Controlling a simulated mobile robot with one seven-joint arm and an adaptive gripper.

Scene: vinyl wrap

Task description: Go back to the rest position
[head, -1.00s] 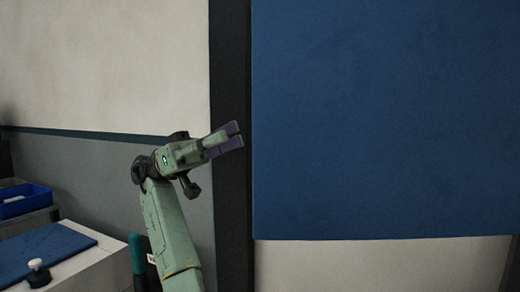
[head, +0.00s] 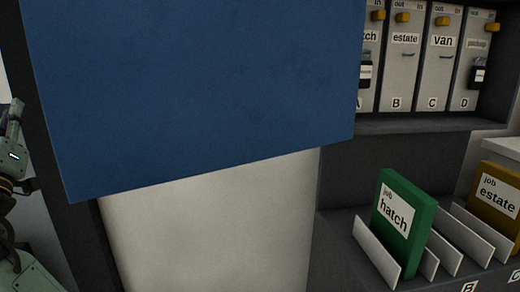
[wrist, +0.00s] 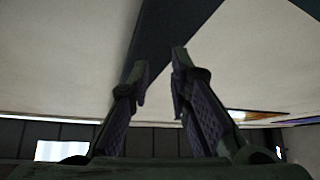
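My green arm shows only at the left edge of the head view, and its gripper end is cut off or too small to read there. In the wrist view both fingers of my gripper (wrist: 160,75) stand apart with purple pads. Nothing is between them, only pale wall and a dark strip beyond.
A large blue panel (head: 200,80) fills the upper left of the head view, close to my arm. At right are labelled slots (head: 400,70) on a shelf, and below them a green "hatch" job folder (head: 402,222) and a yellow "estate" one (head: 497,195) in a rack.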

